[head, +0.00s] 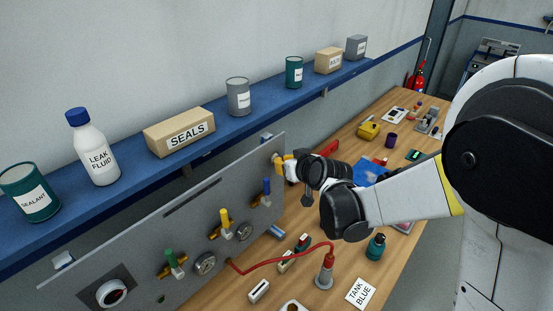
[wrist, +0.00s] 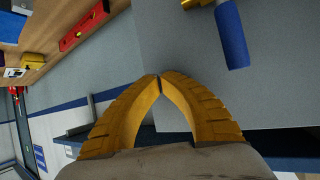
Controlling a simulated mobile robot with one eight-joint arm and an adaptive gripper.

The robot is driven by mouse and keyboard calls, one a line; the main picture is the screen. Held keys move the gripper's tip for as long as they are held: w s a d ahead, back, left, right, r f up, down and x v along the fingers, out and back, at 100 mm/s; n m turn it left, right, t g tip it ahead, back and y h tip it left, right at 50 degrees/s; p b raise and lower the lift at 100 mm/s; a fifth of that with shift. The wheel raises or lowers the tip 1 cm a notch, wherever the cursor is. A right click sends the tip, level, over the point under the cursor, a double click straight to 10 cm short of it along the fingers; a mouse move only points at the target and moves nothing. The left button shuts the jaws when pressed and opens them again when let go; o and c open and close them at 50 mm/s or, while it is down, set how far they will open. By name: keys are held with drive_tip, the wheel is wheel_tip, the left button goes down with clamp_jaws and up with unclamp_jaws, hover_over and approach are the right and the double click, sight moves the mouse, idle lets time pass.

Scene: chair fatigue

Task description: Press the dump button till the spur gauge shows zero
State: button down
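A grey panel (head: 190,225) stands below the shelf, with round gauges on it (head: 205,263) (head: 244,231). Their readings are too small to make out, and I cannot tell which is the spur gauge. A large round dial or button (head: 112,293) sits at the panel's lower left. No dump button can be made out for certain. My gripper (head: 279,160) is at the panel's upper right end, above the blue-handled valve (head: 266,188). In the wrist view my gripper's yellow fingertips (wrist: 159,78) meet with nothing between them. The blue handle (wrist: 231,35) shows up and right of them.
A blue shelf (head: 225,128) with cans, boxes and a bottle runs above the panel. Yellow-handled (head: 225,220) and green-handled (head: 173,261) valves stick out from the panel. A red hose (head: 285,260) and a TANK BLUE card (head: 361,293) are on the wooden bench.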

drive_tip(key=shift+s+d, duration=0.5)
drive_tip(key=shift+d, duration=0.15)
drive_tip(key=s+d, duration=0.1)
drive_tip(key=d, duration=0.1)
drive_tip(key=s+d+b, duration=0.1)
drive_tip(key=s+d, duration=0.1)
idle(0.4)
idle(0.5)
